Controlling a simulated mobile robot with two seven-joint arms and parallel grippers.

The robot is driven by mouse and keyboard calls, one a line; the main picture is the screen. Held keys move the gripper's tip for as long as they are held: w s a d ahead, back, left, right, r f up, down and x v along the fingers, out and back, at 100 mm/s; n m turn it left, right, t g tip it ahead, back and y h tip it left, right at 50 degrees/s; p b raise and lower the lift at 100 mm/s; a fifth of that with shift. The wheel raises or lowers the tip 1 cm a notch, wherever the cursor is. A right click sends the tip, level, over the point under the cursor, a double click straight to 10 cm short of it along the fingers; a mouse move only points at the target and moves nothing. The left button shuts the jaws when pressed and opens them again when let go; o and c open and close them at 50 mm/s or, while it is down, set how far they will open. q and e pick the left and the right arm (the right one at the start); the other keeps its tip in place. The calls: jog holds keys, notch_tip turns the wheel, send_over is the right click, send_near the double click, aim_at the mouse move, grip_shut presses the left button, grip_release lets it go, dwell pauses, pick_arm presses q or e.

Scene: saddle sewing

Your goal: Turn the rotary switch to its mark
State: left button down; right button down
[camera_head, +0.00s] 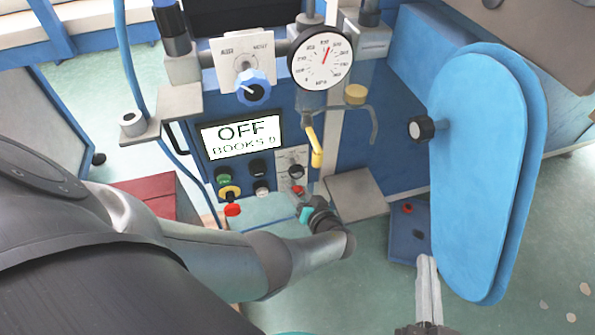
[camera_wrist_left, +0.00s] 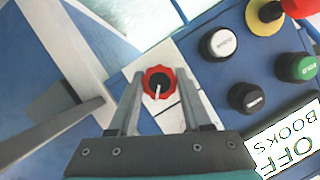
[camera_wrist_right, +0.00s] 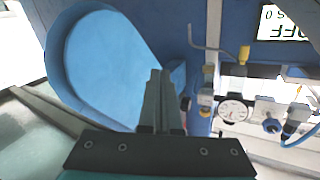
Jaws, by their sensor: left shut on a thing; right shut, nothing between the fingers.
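The rotary switch (camera_wrist_left: 159,83) has a red scalloped rim, a black centre and a white pointer line. In the left wrist view the line runs from the centre toward the bottom of the picture. My left gripper (camera_wrist_left: 160,96) is shut on the switch, one finger on each side. In the head view a red part of the switch (camera_head: 298,189) shows just above my left gripper (camera_head: 308,209). I cannot make out its mark. My right gripper (camera_head: 427,262) is shut and empty below the blue oval cover; its closed fingers also show in the right wrist view (camera_wrist_right: 157,90).
A display (camera_head: 240,135) reads OFF. Green (camera_head: 223,174) and black buttons (camera_head: 258,168) and a red-and-yellow stop button (camera_head: 231,209) sit left of the switch. A gauge (camera_head: 320,60) and a blue knob (camera_head: 253,88) are above. The blue oval cover (camera_head: 480,170) stands at right.

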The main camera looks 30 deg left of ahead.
pick_arm(q)
jog(key=shift+w+a+r, duration=0.1)
jog(key=shift+a, duration=0.05)
dwell(0.6)
jog(key=shift+c, duration=1.7)
grip_release()
